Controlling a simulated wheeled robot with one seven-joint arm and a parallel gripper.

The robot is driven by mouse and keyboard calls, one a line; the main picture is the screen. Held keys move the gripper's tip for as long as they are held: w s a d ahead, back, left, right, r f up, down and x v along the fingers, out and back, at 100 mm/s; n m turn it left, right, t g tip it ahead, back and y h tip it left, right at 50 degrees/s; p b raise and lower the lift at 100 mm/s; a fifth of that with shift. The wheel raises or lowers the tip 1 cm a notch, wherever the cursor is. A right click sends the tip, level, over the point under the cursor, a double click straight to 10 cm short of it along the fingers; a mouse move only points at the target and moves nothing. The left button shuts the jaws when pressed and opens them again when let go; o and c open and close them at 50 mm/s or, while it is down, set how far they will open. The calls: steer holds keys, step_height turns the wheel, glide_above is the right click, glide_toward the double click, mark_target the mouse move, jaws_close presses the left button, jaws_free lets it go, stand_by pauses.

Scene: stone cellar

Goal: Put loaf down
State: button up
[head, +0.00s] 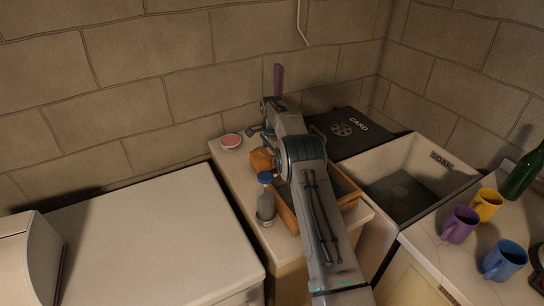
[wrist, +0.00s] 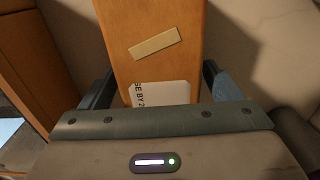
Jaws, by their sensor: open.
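The loaf (wrist: 150,25) is an orange-brown block with a tan strip and a white label reading "USE BY" in the wrist view. In the head view the loaf (head: 261,160) shows beside my arm, on or over the pale counter; its underside is hidden. My gripper (wrist: 156,82) is open, with one dark finger on each side of the loaf. I cannot tell whether the fingers touch it. In the head view my arm hides much of the gripper.
A wooden tray (head: 284,217) lies partly under my arm. A blue-capped bottle (head: 266,203) stands close to the loaf, and a pink-topped dish (head: 231,141) is behind. A sink (head: 446,184) and several mugs are right. The left white top (head: 150,235) is clear.

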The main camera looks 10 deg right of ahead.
step_height(320, 180, up, 12)
steer(key=shift+r, duration=0.1)
steer(key=s+r+n+t, duration=0.2)
steer(key=s+r+n, duration=0.5)
steer(key=s+r, duration=1.1)
steer(key=s+f+n+t, duration=0.1)
steer(key=s+f+n, duration=0.2)
steer(key=s, duration=1.2)
steer(key=s+f+n, duration=0.4)
steer(key=s, duration=1.1)
steer(key=shift+s+f+t, duration=0.2)
steer(key=shift+s+t, duration=0.05)
steer(key=shift+t, duration=0.15)
